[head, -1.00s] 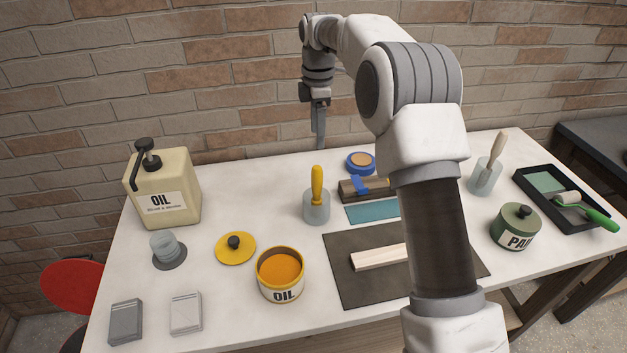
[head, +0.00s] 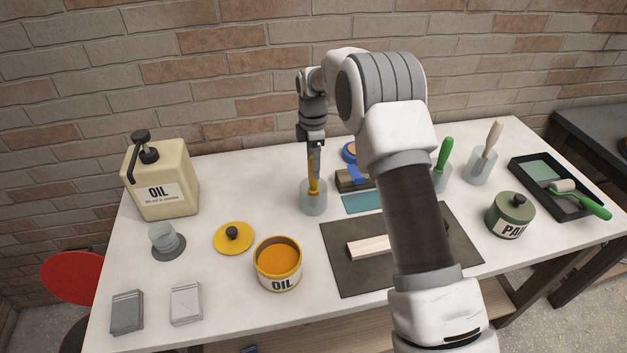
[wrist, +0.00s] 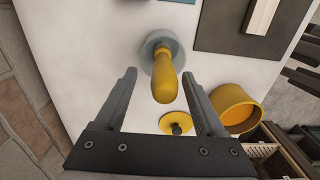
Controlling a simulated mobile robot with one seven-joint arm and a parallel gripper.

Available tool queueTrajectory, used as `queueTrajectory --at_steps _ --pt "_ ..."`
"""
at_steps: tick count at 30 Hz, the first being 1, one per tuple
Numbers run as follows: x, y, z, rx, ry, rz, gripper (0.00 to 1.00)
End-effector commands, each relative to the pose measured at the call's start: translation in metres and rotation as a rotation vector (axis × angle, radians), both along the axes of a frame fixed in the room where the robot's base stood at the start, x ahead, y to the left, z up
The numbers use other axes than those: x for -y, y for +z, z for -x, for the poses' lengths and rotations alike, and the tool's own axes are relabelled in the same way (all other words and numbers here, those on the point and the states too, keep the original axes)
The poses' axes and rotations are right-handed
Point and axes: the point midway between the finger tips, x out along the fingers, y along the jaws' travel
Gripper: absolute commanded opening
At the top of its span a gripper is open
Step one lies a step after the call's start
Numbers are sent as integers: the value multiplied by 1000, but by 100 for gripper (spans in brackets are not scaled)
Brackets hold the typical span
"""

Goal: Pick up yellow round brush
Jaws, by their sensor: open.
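The yellow round brush (head: 313,183) stands handle up in a clear glass jar (head: 314,202) near the middle of the table. In the wrist view its yellow handle (wrist: 164,80) points up toward the camera, with the jar (wrist: 154,46) around its lower end. My gripper (head: 314,160) is over the jar, at the top of the handle, and partly covers it in the head view. In the wrist view my gripper (wrist: 162,82) is open, with one finger on each side of the handle's line and visible gaps to both. The bristles are not clearly visible.
The open oil can (head: 278,268) and its yellow lid (head: 233,238) are in front of the jar. A wooden block (head: 352,181) sits close to its right. A green-handled brush (head: 443,156) stands farther right. The beige oil jug (head: 163,182) is at left, with clear table between.

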Motion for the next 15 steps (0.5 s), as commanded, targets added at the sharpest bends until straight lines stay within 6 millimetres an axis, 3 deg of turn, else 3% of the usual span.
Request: queueTrajectory --at_steps 7,15 --pt "1 -36 6 -4 0 1 72" --pt "1 -45 5 -1 0 0 72"
